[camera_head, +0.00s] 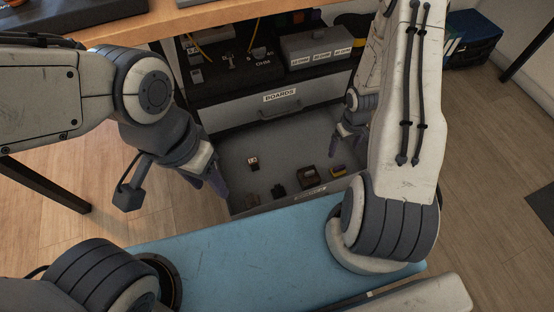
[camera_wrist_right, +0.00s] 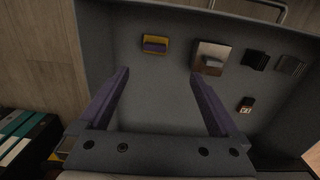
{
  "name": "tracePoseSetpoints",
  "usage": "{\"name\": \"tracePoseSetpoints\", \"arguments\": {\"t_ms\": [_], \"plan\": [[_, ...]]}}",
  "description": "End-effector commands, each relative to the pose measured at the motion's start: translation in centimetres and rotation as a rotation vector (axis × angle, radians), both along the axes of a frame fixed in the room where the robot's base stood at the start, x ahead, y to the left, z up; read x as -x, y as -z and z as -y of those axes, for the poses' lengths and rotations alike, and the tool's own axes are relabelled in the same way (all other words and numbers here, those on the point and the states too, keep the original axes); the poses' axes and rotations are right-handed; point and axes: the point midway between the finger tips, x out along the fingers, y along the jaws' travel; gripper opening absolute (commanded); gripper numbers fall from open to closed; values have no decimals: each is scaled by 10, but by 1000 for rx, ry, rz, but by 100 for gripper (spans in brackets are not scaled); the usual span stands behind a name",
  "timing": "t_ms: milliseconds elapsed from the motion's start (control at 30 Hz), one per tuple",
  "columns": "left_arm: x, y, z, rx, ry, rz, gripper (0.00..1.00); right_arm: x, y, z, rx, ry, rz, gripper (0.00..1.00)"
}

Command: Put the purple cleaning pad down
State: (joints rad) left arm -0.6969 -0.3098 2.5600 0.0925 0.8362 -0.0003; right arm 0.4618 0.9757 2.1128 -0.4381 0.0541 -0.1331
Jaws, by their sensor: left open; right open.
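A small purple piece, which looks like the cleaning pad (camera_wrist_right: 155,47), sits against a yellow holder (camera_wrist_right: 155,39) on the floor of an open grey drawer (camera_head: 240,148). The two also show together as a small yellow and purple thing (camera_head: 338,170) near the drawer's front right in the head view. My right gripper (camera_wrist_right: 160,76) is open and empty over the drawer, its purple fingers apart from the pad. In the head view the right gripper (camera_head: 342,148) is partly behind my arm. My left gripper (camera_head: 213,187) hangs at the drawer's left side, its fingers partly visible.
The drawer also holds a brownish box with a grey part (camera_wrist_right: 211,56), black pieces (camera_wrist_right: 256,60) and a small red-and-white piece (camera_wrist_right: 246,104). A closed drawer labelled BOARDS (camera_head: 280,98) is above. A blue surface (camera_head: 240,265) lies in front, and a wooden tabletop (camera_head: 190,20) overhangs behind.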

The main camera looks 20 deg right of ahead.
Motion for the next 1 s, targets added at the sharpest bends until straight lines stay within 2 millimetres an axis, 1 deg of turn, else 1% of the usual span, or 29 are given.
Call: {"name": "tracePoseSetpoints", "arguments": {"t_ms": [33, 67, 100, 167, 200, 233, 267, 300, 367, 400, 467, 500, 567, 600, 700, 733, 833, 900, 1000], "plan": [[0, 0, 0, 0, 0, 0, 50, -14, -25, -16, 19, -35, 11, 98], [0, 0, 0, 0, 0, 0, 50, -21, -40, -27, 29, -54, 15, 98], [0, 0, 0, 0, 0, 0, 50, -28, -61, -44, 41, -79, 19, 98], [0, 0, 0, 0, 0, 0, 50, -34, -96, -75, 55, -119, 26, 98], [0, 0, 0, 0, 0, 0, 50, -34, -118, -98, 60, -144, 30, 98], [0, 0, 0, 0, 0, 0, 50, -32, -134, -114, 62, -163, 35, 98], [0, 0, 0, 0, 0, 0, 50, -29, -149, -131, 63, -181, 38, 98], [0, 0, 0, 0, 0, 0, 50, -21, -169, -153, 60, -207, 42, 98], [0, 0, 0, 0, 0, 0, 50, -6, -197, -184, 50, -249, 52, 98], [0, 0, 0, 0, 0, 0, 50, 7, -214, -204, 40, -277, 55, 98], [0, 0, 0, 0, 0, 0, 50, 32, -237, -232, 20, -321, 60, 98], [0, 0, 0, 0, 0, 0, 50, 50, -251, -247, 3, -350, 60, 98], [0, 0, 0, 0, 0, 0, 50, 77, -267, -265, -22, -393, 58, 98], [0, 0, 0, 0, 0, 0, 50, 94, -276, -274, -39, -419, 54, 98], [0, 0, 0, 0, 0, 0, 50, 131, -292, -288, -75, -477, 43, 98], [0, 0, 0, 0, 0, 0, 50, 140, -295, -290, -84, -489, 40, 98], [0, 0, 0, 0, 0, 0, 50, 159, -302, -294, -104, -519, 29, 98], [0, 0, 0, 0, 0, 0, 50, 165, -303, -295, -110, -527, 24, 98], [0, 0, 0, 0, 0, 0, 50, 167, -304, -295, -112, -530, 22, 98]]}}
